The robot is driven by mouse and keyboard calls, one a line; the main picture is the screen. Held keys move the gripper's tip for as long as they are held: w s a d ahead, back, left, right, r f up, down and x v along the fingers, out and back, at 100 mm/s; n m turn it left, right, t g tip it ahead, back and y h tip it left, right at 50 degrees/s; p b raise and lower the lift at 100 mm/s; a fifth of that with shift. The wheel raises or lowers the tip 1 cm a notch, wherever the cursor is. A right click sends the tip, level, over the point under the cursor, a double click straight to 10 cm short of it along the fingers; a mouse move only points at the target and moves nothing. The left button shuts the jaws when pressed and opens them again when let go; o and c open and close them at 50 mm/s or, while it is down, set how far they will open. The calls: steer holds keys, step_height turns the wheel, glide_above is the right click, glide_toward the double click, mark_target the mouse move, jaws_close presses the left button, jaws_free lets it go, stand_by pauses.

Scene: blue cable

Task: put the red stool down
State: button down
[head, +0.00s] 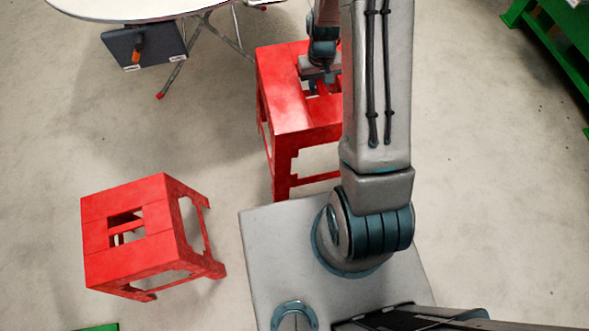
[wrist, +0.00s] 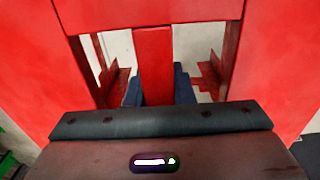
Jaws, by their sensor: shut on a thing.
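A red stool (head: 286,110) stands upright beyond my base, partly hidden by my arm. My gripper (head: 320,86) is at the opening in its seat from above. In the wrist view, the dark fingers of my gripper (wrist: 160,90) sit on either side of the red bar (wrist: 153,55) across the opening and are shut on it. The lower legs are partly hidden, and I cannot tell whether the feet touch the floor. A second red stool (head: 150,252) stands on the floor at the lower left, apart from my gripper.
A white round-edged table (head: 130,8) with folding metal legs is at the upper left, close to the held stool. A dark box-like thing (head: 140,48) with an orange part is at its edge. A green frame (head: 555,45) is at the upper right. Floor at right is clear.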

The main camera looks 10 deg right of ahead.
step_height(320, 180, down, 16)
steer(key=d+b, duration=0.2)
steer(key=b, duration=1.2)
steer(key=w+a+f+b, duration=0.4)
steer(key=w+a+f, duration=0.2)
steer(key=w+f, duration=0.2)
steer(key=shift+w+a+f, duration=0.2)
steer(key=shift+w+f, duration=0.15)
steer(key=shift+f, duration=1)
steer(key=shift+f+b, duration=0.2)
steer(key=shift+b, duration=0.15)
steer(key=c, duration=1.3)
jaws_free()
steer(key=shift+s, duration=0.1)
steer(key=shift+o, duration=0.2)
